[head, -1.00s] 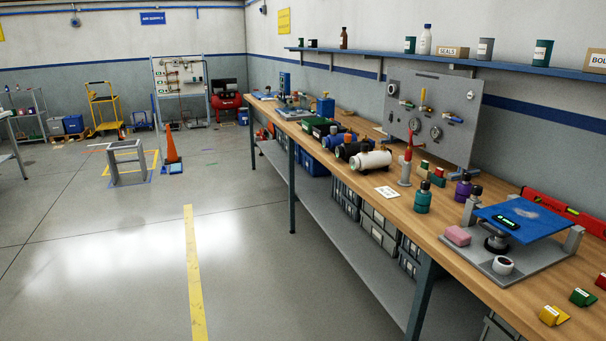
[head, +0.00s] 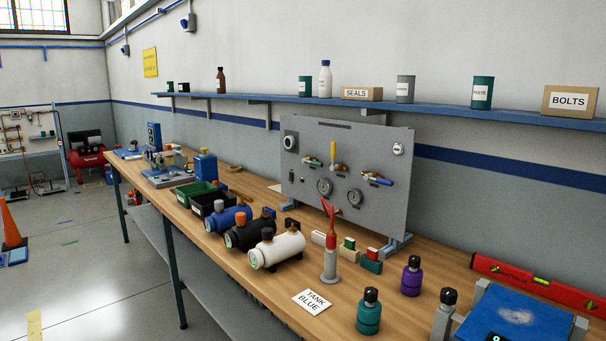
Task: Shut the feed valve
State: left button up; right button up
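A grey valve panel (head: 300,185) stands upright at the back of the workbench. It carries a green-handled valve (head: 312,161), a yellow-handled valve (head: 333,153) and a blue-handled valve (head: 377,179). The yellow handle points up; the blue handle lies nearly level. I cannot read which valve is the feed valve. Neither of my grippers is in view.
Blue, black and white tanks (head: 282,248) lie on the workbench (head: 220,275) before the panel. A shelf (head: 430,112) runs above.

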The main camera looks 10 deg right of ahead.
aim_at(313, 163)
jog(key=i, duration=0.45)
jog(key=z, duration=0.55)
jog(key=i, duration=0.45)
